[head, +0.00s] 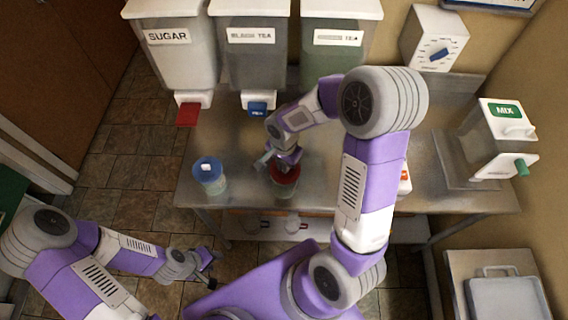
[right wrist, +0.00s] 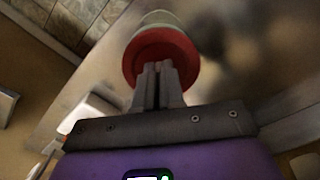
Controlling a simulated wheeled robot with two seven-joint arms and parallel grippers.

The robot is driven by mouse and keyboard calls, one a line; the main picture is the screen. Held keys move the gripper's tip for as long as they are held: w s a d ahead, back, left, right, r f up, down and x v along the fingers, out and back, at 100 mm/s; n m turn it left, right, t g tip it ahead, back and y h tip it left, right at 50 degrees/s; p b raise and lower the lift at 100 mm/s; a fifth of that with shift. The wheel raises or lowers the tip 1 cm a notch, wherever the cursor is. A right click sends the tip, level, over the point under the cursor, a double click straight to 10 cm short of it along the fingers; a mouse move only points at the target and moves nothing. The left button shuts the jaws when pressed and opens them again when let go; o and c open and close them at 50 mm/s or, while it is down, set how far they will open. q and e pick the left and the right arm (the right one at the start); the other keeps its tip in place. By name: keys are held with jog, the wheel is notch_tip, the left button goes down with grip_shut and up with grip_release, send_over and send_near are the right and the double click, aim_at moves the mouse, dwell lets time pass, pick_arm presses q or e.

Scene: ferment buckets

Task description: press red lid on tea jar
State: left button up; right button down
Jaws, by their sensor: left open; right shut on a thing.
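The red lid (head: 286,176) is at the mouth of a glass jar (head: 283,188) on the metal table, near its front edge. In the right wrist view the round red lid (right wrist: 160,50) is in front of the pale jar (right wrist: 160,18). My right gripper (head: 268,160) is over the lid, its fingers (right wrist: 159,70) close together and shut on it at its middle. The fingers hide the part held. I cannot tell whether the lid is fully seated. My left gripper (head: 207,262) is open and empty, low in front of the table.
A blue-lidded jar (head: 209,182) stands left of the red-lidded one. Sugar (head: 180,60), black tea (head: 250,62) and another tea (head: 338,50) dispenser line the back. A MIX dispenser (head: 492,135) stands at right. The metal table (head: 450,200) has free room at right.

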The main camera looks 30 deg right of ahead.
jog(key=shift+s+a+b, duration=0.15)
jog(key=shift+a+b, duration=0.15)
dwell(0.7)
jog(key=shift+f+b, duration=0.15)
jog(key=shift+b, duration=0.6)
dwell(1.6)
dwell(0.3)
jog(key=c, duration=0.7)
grip_release()
notch_tip(320, 180, up, 7)
jog(key=p, duration=0.5)
dwell(0.3)
jog(key=shift+c, duration=0.4)
